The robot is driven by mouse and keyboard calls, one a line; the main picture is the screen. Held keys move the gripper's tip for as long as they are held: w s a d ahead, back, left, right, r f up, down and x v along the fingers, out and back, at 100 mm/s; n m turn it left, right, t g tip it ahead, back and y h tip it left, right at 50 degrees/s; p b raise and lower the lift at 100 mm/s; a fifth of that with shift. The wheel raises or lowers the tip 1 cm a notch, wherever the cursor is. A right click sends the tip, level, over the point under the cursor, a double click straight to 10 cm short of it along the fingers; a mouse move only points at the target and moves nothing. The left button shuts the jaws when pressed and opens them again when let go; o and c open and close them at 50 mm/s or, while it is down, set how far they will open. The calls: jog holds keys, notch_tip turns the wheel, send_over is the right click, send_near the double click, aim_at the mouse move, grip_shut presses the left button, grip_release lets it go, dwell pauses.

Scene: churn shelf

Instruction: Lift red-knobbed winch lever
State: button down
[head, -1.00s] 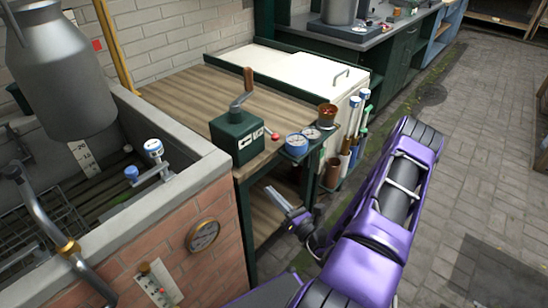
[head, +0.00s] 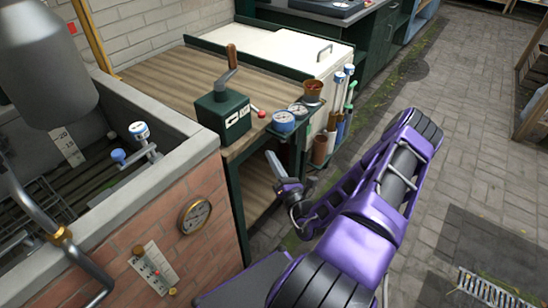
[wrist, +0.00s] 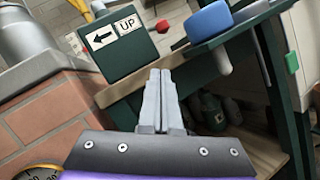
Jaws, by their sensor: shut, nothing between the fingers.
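A dark green winch box (head: 222,116) stands at the front edge of the wooden bench, with a brown-handled crank on top. A short lever with a red knob (head: 261,114) sticks out at its right side. In the wrist view the red knob (wrist: 163,26) shows beside the box (wrist: 122,45), which carries a left-arrow label and an "UP" label. My gripper (head: 271,157) is shut and empty, below and in front of the bench edge, apart from the knob. Its closed fingers (wrist: 161,75) point towards the knob in the wrist view.
Blue- and green-capped tubes (head: 345,95) hang at the bench's right side. A brick trough (head: 170,215) stands left. The paved floor (head: 480,130) at right is open.

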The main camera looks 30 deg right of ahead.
jog(key=w+r, duration=0.1)
jog(key=w, duration=0.1)
jog(key=w+d+r, duration=0.1)
jog(key=w, duration=0.2)
jog(key=w+d+r, duration=0.1)
jog(key=w+r, duration=0.1)
jog(key=shift+w+r, duration=0.1)
jog(key=shift+w, duration=0.3)
jog(key=shift+w+d+r, duration=0.2)
jog(key=shift+d+r, duration=0.05)
jog(key=shift+r, duration=0.1)
